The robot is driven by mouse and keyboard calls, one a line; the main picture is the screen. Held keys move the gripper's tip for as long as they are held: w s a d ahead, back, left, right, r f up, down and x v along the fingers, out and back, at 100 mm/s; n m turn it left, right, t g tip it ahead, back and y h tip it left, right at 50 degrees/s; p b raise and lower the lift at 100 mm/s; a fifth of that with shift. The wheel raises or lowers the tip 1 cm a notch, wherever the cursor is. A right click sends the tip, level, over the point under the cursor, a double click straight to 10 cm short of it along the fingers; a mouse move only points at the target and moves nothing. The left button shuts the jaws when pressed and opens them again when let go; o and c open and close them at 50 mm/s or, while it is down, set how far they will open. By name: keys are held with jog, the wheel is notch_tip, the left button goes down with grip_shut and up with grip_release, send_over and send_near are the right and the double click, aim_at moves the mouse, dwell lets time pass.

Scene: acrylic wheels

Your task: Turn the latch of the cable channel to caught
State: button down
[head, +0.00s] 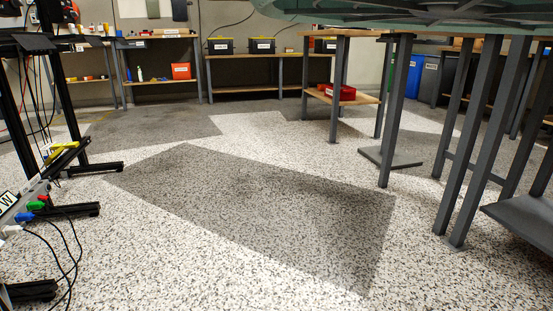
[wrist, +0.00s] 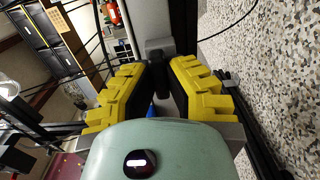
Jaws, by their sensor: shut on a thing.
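My gripper (wrist: 160,68) has yellow padded fingers in the wrist view. They are closed in on a small dark grey piece at their tips, which I take to be the latch (wrist: 158,47). The pale grey strip behind it looks like the cable channel (wrist: 149,18). The fingers hide part of the latch, and I cannot tell its turn angle. In the head view a pale strip with red, green and blue plugs (head: 36,206) is at the left edge.
A black stand (head: 85,170) with hanging cables (head: 72,245) is at the left. A workbench with grey legs (head: 395,110) is at the right. Shelves with bins (head: 262,46) line the back. The speckled floor (head: 250,200) between is clear.

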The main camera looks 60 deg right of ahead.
jog(key=shift+w+d+f+m, duration=0.1)
jog(key=shift+w+d+m, duration=0.05)
jog(key=shift+m, duration=2.15)
jog(key=shift+f+m+b, duration=0.1)
jog(key=shift+m+b, duration=0.6)
jog(key=shift+m, duration=0.4)
jog(key=shift+m+b, duration=0.3)
jog(key=shift+m, duration=0.9)
